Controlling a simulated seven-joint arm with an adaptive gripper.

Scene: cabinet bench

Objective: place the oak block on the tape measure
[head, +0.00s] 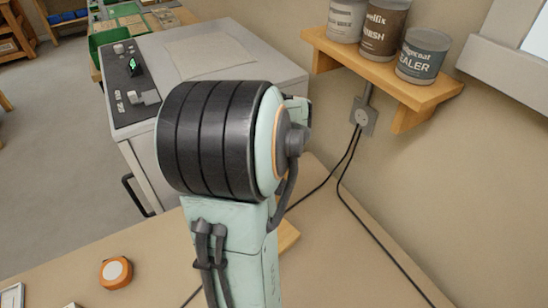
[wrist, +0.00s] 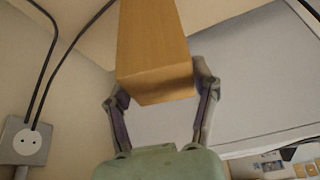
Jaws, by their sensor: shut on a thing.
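The oak block (wrist: 153,50) is a long light-brown wooden piece, held between the two fingers of my gripper (wrist: 160,95) in the wrist view. Its upper end runs out of that picture. The tape measure (head: 116,272) is an orange round-cornered case with a pale disc, lying on the bench at the lower left of the head view, apart from my arm. My gripper is hidden behind my arm in the head view. A bit of light wood (head: 288,236) shows just right of my arm there; I cannot tell if it is the held block.
A grey cabinet (head: 235,62) stands behind the bench. A wall shelf (head: 395,85) with several cans is at the upper right. Cables hang from a wall socket (head: 363,116) to the bench. The bench top right of my arm looks largely clear. Small items sit at the lower-left edge.

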